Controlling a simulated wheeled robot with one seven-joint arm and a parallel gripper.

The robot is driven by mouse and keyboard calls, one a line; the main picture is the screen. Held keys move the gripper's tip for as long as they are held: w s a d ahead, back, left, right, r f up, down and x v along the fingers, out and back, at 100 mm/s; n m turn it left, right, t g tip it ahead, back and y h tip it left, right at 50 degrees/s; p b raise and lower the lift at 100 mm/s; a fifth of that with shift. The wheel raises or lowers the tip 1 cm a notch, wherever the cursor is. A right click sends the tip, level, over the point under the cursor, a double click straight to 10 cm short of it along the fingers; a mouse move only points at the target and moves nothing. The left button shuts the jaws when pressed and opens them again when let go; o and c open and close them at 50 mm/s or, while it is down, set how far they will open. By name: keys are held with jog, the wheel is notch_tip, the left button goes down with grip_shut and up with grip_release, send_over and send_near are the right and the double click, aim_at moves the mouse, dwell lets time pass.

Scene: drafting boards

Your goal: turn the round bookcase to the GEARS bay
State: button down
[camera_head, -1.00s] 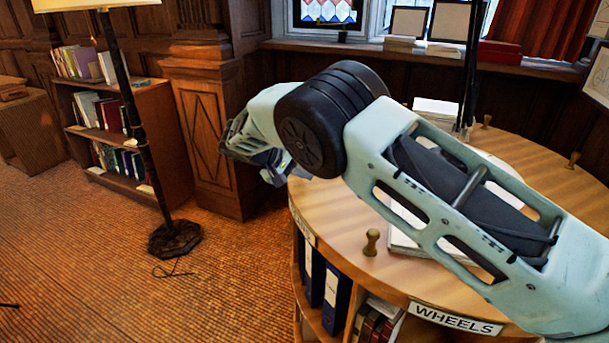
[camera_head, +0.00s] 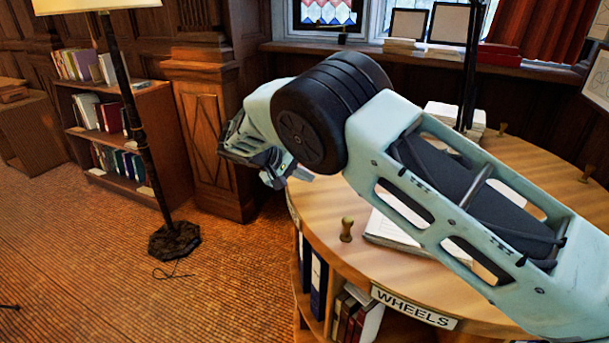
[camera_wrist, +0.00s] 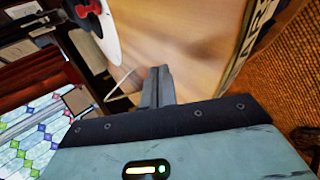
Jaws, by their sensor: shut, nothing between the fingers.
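The round bookcase (camera_head: 475,287) has a pale wooden top with small brass pegs around its rim; one near peg (camera_head: 346,229) stands left of my arm. A WHEELS label (camera_head: 415,308) is on its near rim, above shelves with binders and books. In the wrist view the wooden top (camera_wrist: 200,40) shows with a rim label (camera_wrist: 262,20), partly cut off, reading something like "AR". My gripper (camera_wrist: 158,88) is shut and empty, its fingers over or against the top by the edge; contact with a peg cannot be told. My arm hides much of the top.
Papers (camera_head: 395,235) and a stack of books (camera_head: 455,115) lie on the bookcase top, by a dark upright pole. A floor lamp (camera_head: 135,130) and a low bookshelf (camera_head: 135,140) stand at left. The floor between them and the bookcase is clear.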

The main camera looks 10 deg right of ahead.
notch_tip(320, 180, up, 8)
jog(key=p, duration=0.3)
jog(key=shift+p, duration=0.35)
